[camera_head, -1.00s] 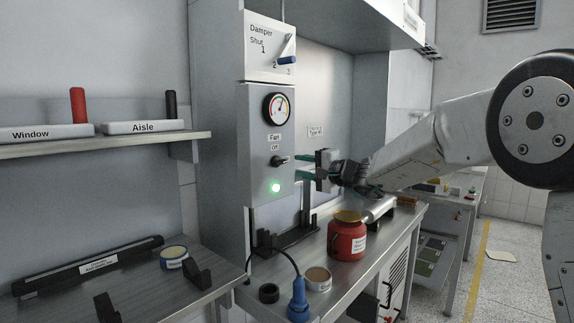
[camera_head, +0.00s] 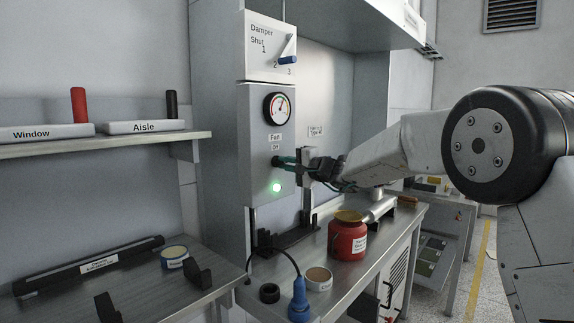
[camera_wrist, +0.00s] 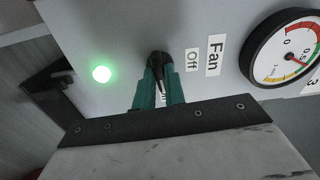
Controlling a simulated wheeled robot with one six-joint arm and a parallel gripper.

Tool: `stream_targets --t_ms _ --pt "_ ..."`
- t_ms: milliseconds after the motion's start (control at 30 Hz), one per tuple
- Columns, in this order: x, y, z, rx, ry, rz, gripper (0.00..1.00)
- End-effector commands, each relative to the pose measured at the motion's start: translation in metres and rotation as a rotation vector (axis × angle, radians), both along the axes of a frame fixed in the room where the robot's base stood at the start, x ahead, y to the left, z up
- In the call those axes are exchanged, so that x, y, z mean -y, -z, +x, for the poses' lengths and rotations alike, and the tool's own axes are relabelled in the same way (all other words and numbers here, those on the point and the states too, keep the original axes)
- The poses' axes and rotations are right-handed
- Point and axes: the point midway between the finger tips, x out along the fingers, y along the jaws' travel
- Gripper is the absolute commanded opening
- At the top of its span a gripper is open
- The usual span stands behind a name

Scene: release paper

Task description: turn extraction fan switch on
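The fan switch is a small black lever on the grey panel (camera_head: 262,120), below the "Fan" and "Off" labels. In the wrist view the black switch (camera_wrist: 158,60) shows at the tips of my gripper's teal fingers. An "On" label is partly hidden between the fingers in the wrist view. A green lamp (camera_head: 277,187) glows below the switch.
A round gauge (camera_head: 277,109) and a damper lever (camera_head: 288,60) are above the switch. A red jar (camera_head: 347,241), a blue-handled tool (camera_head: 298,300) and a small tub (camera_head: 318,279) stand on the bench below. A shelf (camera_head: 90,145) is at left.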

Motion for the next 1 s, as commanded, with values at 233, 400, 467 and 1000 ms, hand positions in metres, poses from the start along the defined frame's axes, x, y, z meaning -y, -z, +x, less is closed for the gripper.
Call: stream_targets --t_ms 233,400,467,1000 --pt "0.001 0.001 0.000 -0.064 0.001 0.049 0.00" --pt "0.001 0.001 0.000 -0.075 0.001 0.058 0.00" --pt "0.001 0.001 0.000 -0.075 0.001 0.058 0.00" --pt "0.012 -0.001 -0.008 -0.075 0.002 0.057 0.34"
